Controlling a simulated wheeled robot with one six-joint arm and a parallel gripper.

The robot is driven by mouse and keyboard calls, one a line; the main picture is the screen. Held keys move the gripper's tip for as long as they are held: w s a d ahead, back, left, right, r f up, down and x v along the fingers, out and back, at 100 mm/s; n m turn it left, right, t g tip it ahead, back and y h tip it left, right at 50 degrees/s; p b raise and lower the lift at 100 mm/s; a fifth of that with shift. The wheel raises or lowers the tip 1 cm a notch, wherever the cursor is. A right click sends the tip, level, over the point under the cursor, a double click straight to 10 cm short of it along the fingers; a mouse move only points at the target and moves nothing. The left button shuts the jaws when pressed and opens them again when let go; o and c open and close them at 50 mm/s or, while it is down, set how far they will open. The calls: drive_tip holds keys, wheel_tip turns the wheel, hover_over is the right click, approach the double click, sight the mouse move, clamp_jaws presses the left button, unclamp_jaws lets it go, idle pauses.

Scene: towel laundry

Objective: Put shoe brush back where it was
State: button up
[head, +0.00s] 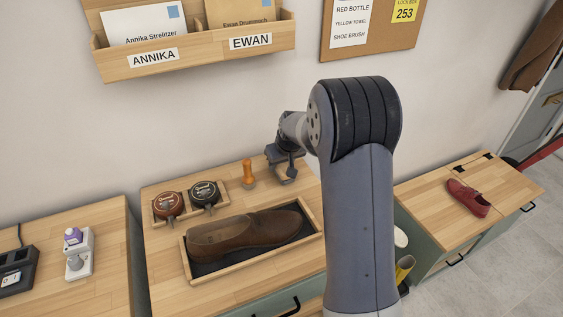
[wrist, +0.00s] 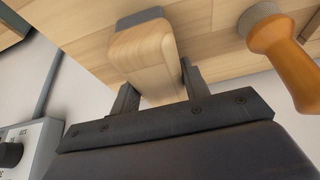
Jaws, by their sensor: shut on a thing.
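My gripper (head: 284,172) is at the back right of the middle cabinet top, right of a small orange-handled tool (head: 249,174). In the wrist view my gripper (wrist: 155,95) is shut on a pale wooden block with a grey end, which looks like the shoe brush (wrist: 143,55). The orange-handled tool also shows in the wrist view (wrist: 285,55), beside the brush and apart from it. In the head view my gripper mostly hides the brush. I cannot tell whether the brush touches the wooden top.
A brown shoe (head: 245,232) lies in a wooden tray (head: 190,264) in front of my gripper. Two polish tins (head: 205,193) sit in a small tray at the left. A red shoe (head: 467,199) lies on the right cabinet. A wall letter rack (head: 200,62) hangs above.

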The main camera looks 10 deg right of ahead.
drive_tip(key=shift+f, duration=0.2)
drive_tip(key=o, duration=1)
drive_tip(key=shift+r, duration=0.1)
drive_tip(key=shift+r, duration=0.1)
drive_tip(key=shift+r, duration=0.2)
drive_tip(key=b+v, duration=0.1)
drive_tip(key=v, duration=1)
drive_tip(key=shift+s+r, duration=0.2)
drive_tip(key=shift+r, duration=0.1)
